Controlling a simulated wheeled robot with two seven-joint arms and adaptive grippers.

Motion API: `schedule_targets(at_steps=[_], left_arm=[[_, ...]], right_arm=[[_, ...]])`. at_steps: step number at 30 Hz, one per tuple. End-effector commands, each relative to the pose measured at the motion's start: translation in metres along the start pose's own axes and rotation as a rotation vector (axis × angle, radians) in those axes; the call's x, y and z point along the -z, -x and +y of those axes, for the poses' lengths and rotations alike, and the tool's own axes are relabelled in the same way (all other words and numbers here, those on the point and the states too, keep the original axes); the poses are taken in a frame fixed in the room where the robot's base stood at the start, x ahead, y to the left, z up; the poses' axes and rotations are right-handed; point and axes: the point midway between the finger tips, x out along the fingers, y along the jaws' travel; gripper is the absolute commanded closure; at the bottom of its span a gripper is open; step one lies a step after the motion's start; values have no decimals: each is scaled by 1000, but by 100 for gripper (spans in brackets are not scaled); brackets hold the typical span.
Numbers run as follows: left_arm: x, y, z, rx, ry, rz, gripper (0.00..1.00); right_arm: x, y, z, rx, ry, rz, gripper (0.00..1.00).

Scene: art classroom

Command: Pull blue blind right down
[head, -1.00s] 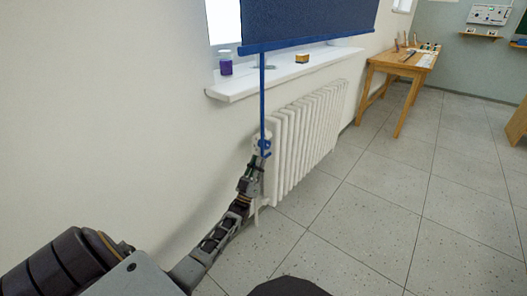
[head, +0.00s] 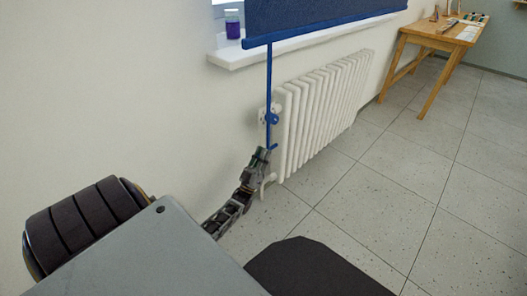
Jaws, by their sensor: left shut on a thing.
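The blue blind (head: 320,16) hangs in front of the window at the top, its lower bar at about the height of the sill. A blue pull rod (head: 269,85) hangs from the bar, with a round blue piece near its lower part. My left gripper (head: 267,153) is shut at the lower end of this rod, low beside the radiator. The fingertips are small and partly hard to make out. My right gripper is not in view.
A white radiator (head: 322,110) stands against the wall right beside the rod and my left gripper. A white sill (head: 226,57) above it holds a purple jar (head: 233,25). A wooden table (head: 440,42) stands at the back right. The tiled floor between is clear.

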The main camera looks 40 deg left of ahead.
Motion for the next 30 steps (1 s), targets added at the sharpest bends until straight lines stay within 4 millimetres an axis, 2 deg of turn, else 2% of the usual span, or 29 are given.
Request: schedule_targets(at_steps=[3,4,9,22,30], left_arm=[[-4,6,-2,8,1,-13,100],[-4,6,-2,8,1,-14,84],[-3,4,-1,6,1,-11,65],[-2,6,0,3,1,-7,65],[-2,29,0,4,1,-9,65]], right_arm=[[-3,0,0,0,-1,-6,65],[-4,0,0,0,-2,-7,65],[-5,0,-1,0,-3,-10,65],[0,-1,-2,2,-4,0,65],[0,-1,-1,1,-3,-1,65]])
